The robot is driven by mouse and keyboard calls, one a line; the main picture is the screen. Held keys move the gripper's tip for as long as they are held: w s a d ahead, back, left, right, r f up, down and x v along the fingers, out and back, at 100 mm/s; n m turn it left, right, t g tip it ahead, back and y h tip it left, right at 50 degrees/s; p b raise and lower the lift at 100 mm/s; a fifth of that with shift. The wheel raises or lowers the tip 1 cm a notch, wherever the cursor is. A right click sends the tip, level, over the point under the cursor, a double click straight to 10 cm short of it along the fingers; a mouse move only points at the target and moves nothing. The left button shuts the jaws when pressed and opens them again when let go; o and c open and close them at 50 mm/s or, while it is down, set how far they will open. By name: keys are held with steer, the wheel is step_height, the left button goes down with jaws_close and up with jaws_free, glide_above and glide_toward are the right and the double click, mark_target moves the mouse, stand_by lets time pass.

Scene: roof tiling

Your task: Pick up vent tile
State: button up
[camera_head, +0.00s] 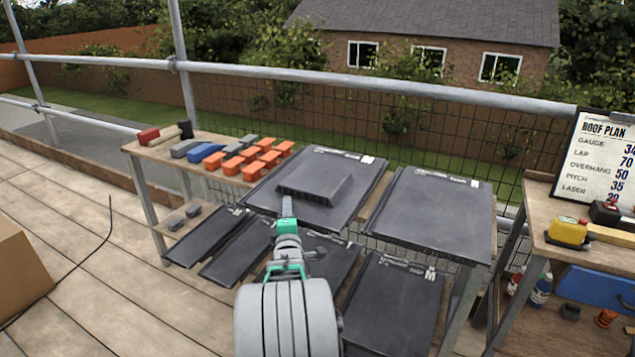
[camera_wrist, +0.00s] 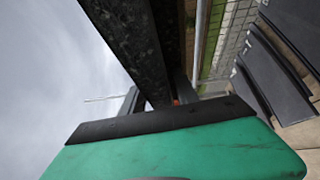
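The vent tile (camera_head: 342,165) is a dark grey slab with a raised, ribbed hood (camera_head: 318,187). It lies on the wooden bench in the head view, and I see no clear gap beneath it. My gripper (camera_head: 287,207) reaches the tile's front edge from below, its green body partly hiding that edge. In the wrist view, a dark slab (camera_wrist: 128,40), apparently the tile seen edge-on, runs down between grey finger parts above the green body (camera_wrist: 180,150). Whether the fingers press on it is unclear.
A plain dark tile (camera_head: 438,212) lies right of the vent tile. More dark tiles (camera_head: 392,305) lean on the lower shelf. Orange blocks (camera_head: 232,165) sit at left. A mesh guardrail (camera_head: 340,82) runs behind. A second bench (camera_head: 575,252) with tools stands right.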

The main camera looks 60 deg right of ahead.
jaws_close()
stand_by(1.0)
steer(key=shift+r, duration=0.25)
